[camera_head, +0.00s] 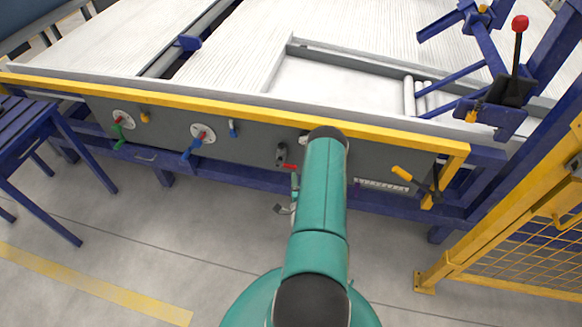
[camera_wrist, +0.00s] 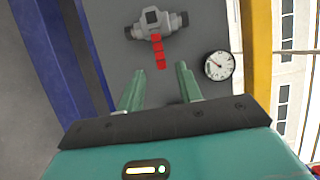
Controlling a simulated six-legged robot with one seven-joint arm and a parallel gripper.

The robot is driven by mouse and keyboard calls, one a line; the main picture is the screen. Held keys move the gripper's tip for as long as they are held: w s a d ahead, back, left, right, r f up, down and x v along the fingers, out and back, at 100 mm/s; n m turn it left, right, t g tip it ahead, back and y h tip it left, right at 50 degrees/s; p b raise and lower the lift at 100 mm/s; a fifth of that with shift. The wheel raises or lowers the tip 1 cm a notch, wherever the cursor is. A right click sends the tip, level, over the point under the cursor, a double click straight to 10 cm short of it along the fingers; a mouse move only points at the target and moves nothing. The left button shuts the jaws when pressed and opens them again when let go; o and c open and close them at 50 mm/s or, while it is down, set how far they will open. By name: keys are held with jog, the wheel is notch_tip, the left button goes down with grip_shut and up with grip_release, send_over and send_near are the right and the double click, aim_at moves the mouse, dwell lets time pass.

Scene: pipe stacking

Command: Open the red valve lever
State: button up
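The red valve lever (camera_wrist: 158,52) hangs from a grey valve body (camera_wrist: 155,24) on the dark panel in the wrist view. In the head view the red lever (camera_head: 290,167) shows just left of my arm, with the grey valve (camera_head: 281,154) above it. My gripper (camera_wrist: 160,84) is open, its two teal fingers apart and nothing between them. The lever's free end lies just beyond the fingertips in the wrist view, roughly between them, and no contact shows. In the head view my arm hides most of the gripper.
A round gauge (camera_wrist: 218,66) sits right of the lever in the wrist view, near a yellow rail (camera_wrist: 258,50). In the head view a green lever (camera_head: 118,136), a blue lever (camera_head: 192,148) and a yellow-handled lever (camera_head: 402,173) are on the panel. A yellow fence (camera_head: 520,243) stands right.

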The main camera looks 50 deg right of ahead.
aim_at(291, 168)
jog(key=x, duration=0.8)
jog(key=shift+w, duration=0.15)
grip_shut()
